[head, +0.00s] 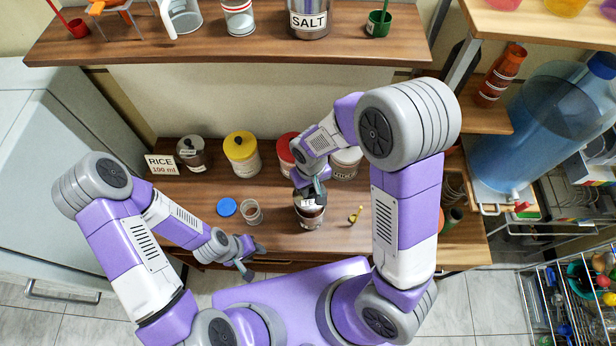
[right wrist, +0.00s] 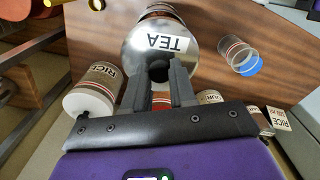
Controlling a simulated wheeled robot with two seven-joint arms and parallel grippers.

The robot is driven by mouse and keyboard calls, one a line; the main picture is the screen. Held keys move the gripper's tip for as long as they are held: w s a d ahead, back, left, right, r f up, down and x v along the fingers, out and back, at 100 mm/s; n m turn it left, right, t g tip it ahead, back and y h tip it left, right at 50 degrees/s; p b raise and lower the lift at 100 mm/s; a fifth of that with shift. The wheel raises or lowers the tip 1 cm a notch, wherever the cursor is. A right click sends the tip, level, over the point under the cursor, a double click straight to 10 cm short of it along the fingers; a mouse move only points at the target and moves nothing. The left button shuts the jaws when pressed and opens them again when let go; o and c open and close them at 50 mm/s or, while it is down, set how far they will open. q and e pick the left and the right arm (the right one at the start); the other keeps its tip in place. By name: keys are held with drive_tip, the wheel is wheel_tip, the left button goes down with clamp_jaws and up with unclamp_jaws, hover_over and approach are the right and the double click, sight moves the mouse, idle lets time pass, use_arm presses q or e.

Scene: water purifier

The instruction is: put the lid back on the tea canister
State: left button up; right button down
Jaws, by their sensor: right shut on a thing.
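The tea canister (head: 309,222) stands near the front of the wooden counter, with a clear striped body. Its silver lid (right wrist: 145,45), labelled TEA, has a black knob. My right gripper (head: 312,196) points down over the canister, and its fingers (right wrist: 160,82) are shut on the lid's knob. The lid is at the canister's mouth; I cannot tell whether it is fully seated or slightly above. Most of the canister is hidden behind the lid in the right wrist view. My left gripper (head: 250,260) is empty, low at the counter's front edge, with its fingers apart.
A glass jar (head: 252,213) and a blue lid (head: 227,207) lie left of the canister. A small yellow object (head: 354,215) lies to its right. Several lidded canisters, including a yellow-lidded one (head: 241,152), line the back, with a RICE card (head: 162,164). A shelf (head: 200,48) overhangs behind.

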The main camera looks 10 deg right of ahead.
drive_tip(key=shift+s+f+b, duration=0.25)
drive_tip(key=shift+f+b, duration=0.15)
drive_tip(key=shift+f, duration=0.2)
drive_tip(key=shift+w+f+b, duration=0.1)
drive_tip(key=shift+f+b, duration=1.9)
drive_tip(key=shift+f, duration=0.5)
drive_tip(key=shift+f+b, duration=0.15)
drive_tip(key=shift+b, duration=0.25)
drive_tip(key=shift+c, duration=1.8)
unclamp_jaws()
drive_tip(key=shift+r+p, duration=2.75)
drive_tip(key=shift+r, duration=0.8)
